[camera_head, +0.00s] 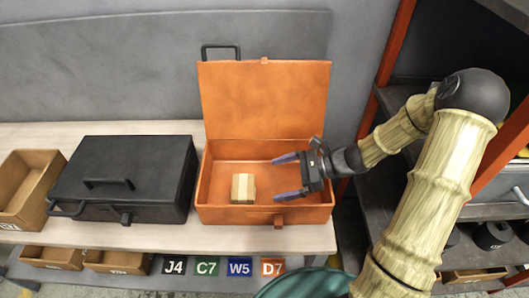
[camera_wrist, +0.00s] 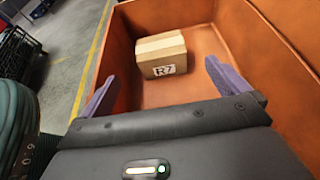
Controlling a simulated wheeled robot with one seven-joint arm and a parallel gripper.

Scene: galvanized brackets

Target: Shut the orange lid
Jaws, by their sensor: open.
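The orange lid (camera_head: 264,98) stands open and upright at the back of the orange case (camera_head: 220,216) in the head view. A small tan carton (camera_head: 243,188) lies inside the case. In the wrist view the carton (camera_wrist: 162,54) carries an "R7" label and sits on the floor of the orange case (camera_wrist: 274,50). My gripper (camera_head: 280,176) is open and empty over the right part of the case, to the right of the carton, its fingers pointing left. Both purple fingertips (camera_wrist: 162,82) show apart in the wrist view, with the carton beyond them, untouched.
A closed black case (camera_head: 124,170) stands to the left on the same bench (camera_head: 150,236). An open brown bin (camera_head: 28,185) is at the far left. Brown bins and labels J4, C7, W5 and D7 are below the bench top. An orange rack post (camera_head: 390,60) stands at right.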

